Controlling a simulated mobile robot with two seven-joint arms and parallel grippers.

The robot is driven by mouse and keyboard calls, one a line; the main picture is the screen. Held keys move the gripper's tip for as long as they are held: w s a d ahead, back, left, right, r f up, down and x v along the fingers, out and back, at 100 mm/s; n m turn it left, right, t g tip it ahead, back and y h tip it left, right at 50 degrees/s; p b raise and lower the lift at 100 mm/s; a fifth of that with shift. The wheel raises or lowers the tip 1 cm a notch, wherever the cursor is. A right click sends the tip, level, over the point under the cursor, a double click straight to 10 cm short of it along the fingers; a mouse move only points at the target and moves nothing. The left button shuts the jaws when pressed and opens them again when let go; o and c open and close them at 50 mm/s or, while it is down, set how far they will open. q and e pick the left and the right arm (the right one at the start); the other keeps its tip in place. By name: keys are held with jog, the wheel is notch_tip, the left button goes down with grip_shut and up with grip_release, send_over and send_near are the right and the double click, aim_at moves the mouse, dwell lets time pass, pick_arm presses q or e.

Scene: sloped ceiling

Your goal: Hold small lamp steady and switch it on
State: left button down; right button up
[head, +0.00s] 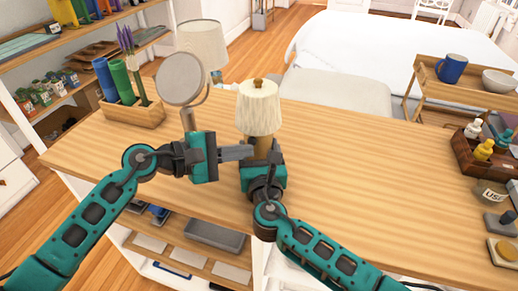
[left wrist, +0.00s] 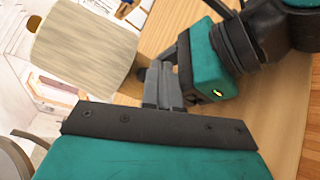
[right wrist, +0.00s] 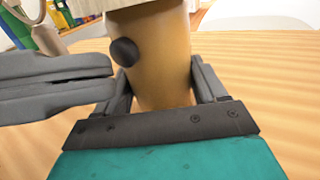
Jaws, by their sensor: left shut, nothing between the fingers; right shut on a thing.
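The small lamp has a pleated cream shade (head: 259,108) and a tan cylindrical base (right wrist: 165,65), standing upright on the wooden table (head: 380,190). A round dark knob (right wrist: 124,51) sticks out of the base just under the shade. My right gripper (head: 262,158) is shut around the base, one finger on each side. My left gripper (head: 248,152) is shut and empty, pointing right. In the right wrist view its fingertips (right wrist: 108,75) are beside the knob, slightly lower; I cannot tell if they touch. The shade (left wrist: 85,52) also shows in the left wrist view.
A round mirror (head: 181,80) stands behind my left gripper, close to it. A wooden planter (head: 133,112) with blue and green cylinders is at left. A brown tray of bottles (head: 483,150) is at right. The table right of the lamp is clear.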

pick_arm(q)
jog(key=shift+w, duration=0.1)
dwell(0.6)
jog(key=shift+w+d, duration=0.15)
jog(key=shift+w, duration=0.35)
dwell(0.3)
jog(key=shift+s, duration=0.6)
jog(key=s+a, duration=0.2)
jog(key=s, duration=0.3)
jog(key=shift+s+a, duration=0.25)
jog(key=shift+s, duration=0.05)
dwell(0.4)
